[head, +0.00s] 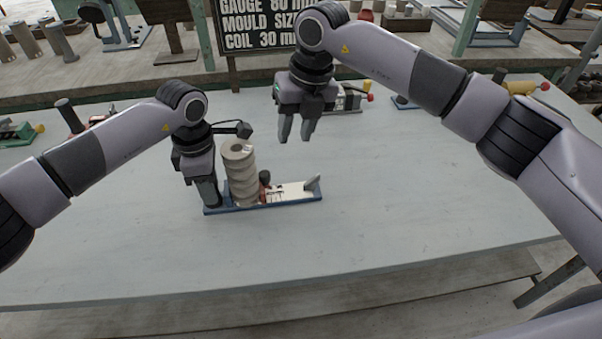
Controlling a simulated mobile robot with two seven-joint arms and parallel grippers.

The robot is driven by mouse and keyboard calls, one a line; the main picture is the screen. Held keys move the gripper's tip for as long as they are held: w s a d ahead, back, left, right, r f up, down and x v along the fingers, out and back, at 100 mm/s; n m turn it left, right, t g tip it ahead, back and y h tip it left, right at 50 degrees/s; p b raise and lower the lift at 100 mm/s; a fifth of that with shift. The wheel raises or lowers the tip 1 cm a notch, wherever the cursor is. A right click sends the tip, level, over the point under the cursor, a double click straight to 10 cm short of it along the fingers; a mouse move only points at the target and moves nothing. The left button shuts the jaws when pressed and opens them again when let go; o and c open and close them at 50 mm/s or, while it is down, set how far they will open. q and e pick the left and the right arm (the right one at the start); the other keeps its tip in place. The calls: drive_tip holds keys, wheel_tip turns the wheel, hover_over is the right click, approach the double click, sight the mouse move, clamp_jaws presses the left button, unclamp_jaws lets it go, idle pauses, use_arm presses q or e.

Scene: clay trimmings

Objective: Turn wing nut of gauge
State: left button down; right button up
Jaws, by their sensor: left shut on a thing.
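The gauge (293,203) lies on the table as a long blue base with a pale marked plate. A ribbed grey clay coil (240,175) stands upright on its left part. A dark knob with a red part (265,185) sits just right of the coil; I cannot tell whether this is the wing nut. A pale pointed piece (313,183) stands at the base's right end. My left gripper (208,200) points down and is shut at the base's left end; its exact hold is hidden. My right gripper (297,136) hangs open and empty above the table, up and right of the coil.
Similar devices stand along the table's (420,215) back edge, one behind my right gripper (350,98). A dark sign (262,42) reading gauge, mould size and coil stands behind. The table's front and right middle are clear.

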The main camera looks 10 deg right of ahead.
drive_tip(key=w+a+r+n+t+y, duration=0.1)
drive_tip(key=w+a+r+t+y, duration=0.1)
drive_tip(key=a+r+y, duration=0.55)
drive_tip(key=w+a+r+t+y, duration=0.2)
drive_tip(key=a+r+y, duration=0.4)
drive_tip(key=r, duration=0.3)
drive_tip(key=w+d+r+m+t+h, duration=0.5)
drive_tip(key=w+d+r+m+t, duration=0.35)
drive_tip(key=w+m+t, duration=0.35)
drive_tip(key=w+d+f+m+h, duration=0.2)
drive_tip(key=d+f+m+h, duration=0.5)
drive_tip(key=f+h, duration=0.1)
drive_tip(key=n+g+h, duration=0.3)
drive_tip(key=n+g, duration=0.2)
drive_tip(key=g, duration=1.2)
approach(311, 180)
wheel_tip(311, 180, down, 9)
drive_tip(key=shift+d+r, duration=0.15)
